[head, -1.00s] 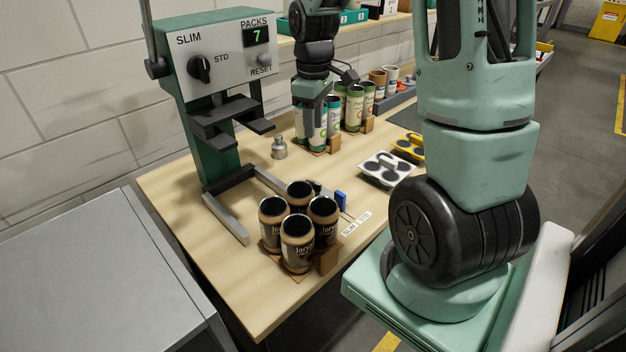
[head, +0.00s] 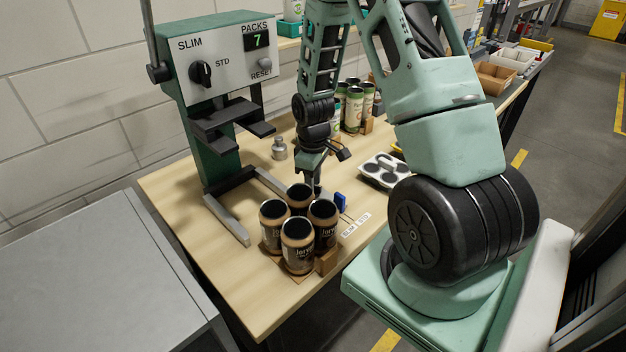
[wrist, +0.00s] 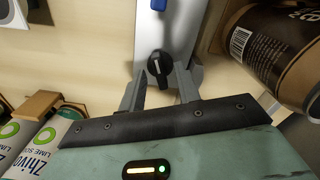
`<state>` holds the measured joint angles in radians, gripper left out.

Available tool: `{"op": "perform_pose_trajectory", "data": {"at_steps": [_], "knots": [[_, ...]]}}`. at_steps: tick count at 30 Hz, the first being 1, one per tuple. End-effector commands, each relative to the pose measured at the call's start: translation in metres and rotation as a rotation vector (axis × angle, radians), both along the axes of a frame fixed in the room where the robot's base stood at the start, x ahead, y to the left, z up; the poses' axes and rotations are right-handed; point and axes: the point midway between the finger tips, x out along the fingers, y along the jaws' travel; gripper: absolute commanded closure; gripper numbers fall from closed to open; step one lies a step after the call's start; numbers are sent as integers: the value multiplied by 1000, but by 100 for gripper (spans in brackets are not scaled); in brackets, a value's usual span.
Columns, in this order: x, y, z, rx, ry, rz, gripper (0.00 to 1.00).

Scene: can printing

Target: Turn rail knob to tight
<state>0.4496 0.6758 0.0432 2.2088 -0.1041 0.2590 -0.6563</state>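The rail knob (wrist: 160,68) is a black round knob with a raised grip and a small white mark, set on a grey metal rail (wrist: 168,30) in the wrist view. My gripper (wrist: 163,78) is open, with one finger on each side of the knob. I cannot tell whether the fingers touch it. In the head view my gripper (head: 316,186) points down at the rail, just behind the dark cans, and the knob cannot be made out. A blue part (head: 341,201) sits on the rail beside it and shows in the wrist view (wrist: 158,4).
Dark cans (head: 298,243) stand in a wooden holder close to my gripper. Green-labelled cans (head: 354,108) stand behind it. A white tray with round recesses (head: 381,168) lies to the right. The press (head: 215,95) with a SLIM/STD dial (head: 201,73) stands to the left.

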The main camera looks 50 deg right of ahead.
Motion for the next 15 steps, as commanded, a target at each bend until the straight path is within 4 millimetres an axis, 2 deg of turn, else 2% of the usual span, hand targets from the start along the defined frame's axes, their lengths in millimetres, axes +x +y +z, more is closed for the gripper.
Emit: {"op": "perform_pose_trajectory", "data": {"at_steps": [9,10,13,15], "knots": [[0,0,-3,-1,-1,0,67],[0,0,-3,-1,-1,0,70],[0,0,-3,0,-1,1,98],[0,0,-3,0,0,1,100]]}}
